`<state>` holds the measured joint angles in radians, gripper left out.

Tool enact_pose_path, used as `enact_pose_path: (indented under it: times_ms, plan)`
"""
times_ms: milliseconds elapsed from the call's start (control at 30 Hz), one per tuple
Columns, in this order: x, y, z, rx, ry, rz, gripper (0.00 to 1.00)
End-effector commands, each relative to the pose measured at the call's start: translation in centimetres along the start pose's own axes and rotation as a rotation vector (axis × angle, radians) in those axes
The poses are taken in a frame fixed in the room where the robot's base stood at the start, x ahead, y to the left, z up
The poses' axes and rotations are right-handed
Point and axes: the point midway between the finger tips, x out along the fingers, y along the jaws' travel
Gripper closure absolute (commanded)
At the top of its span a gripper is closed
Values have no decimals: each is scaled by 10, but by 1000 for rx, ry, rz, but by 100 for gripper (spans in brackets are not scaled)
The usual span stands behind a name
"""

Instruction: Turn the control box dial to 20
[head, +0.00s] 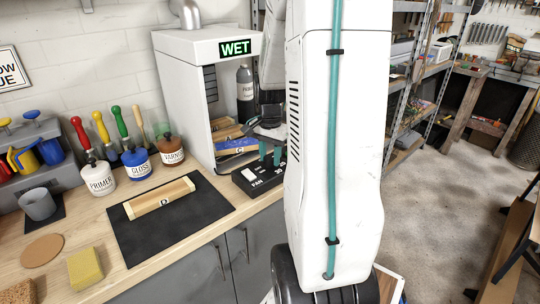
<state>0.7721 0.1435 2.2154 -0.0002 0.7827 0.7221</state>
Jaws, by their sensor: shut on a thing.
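The black control box (250,187) sits at the right end of the wooden counter, in front of the white cabinet. Its top carries a white switch and the label FAN. My gripper (269,157) points down over the box's far right part, with its two teal fingers shut on the dial. The dial itself is hidden by the fingers, and its setting cannot be read. Part of my gripper is hidden behind my own white column.
The white cabinet (180,90) shows a green WET sign (235,48) and has wooden pieces inside. A dark mat (190,232) with a wooden block (160,197) lies left of the box. Jars with brushes stand behind the mat.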

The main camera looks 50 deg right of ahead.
Motion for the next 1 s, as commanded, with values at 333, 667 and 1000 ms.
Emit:
enact_pose_path:
  times_ms: [333,667,1000]
  plan:
    - [0,0,0,51,-1,-1,90]
    - [0,0,0,51,-1,-1,61]
    - [-1,0,0,51,0,-1,45]
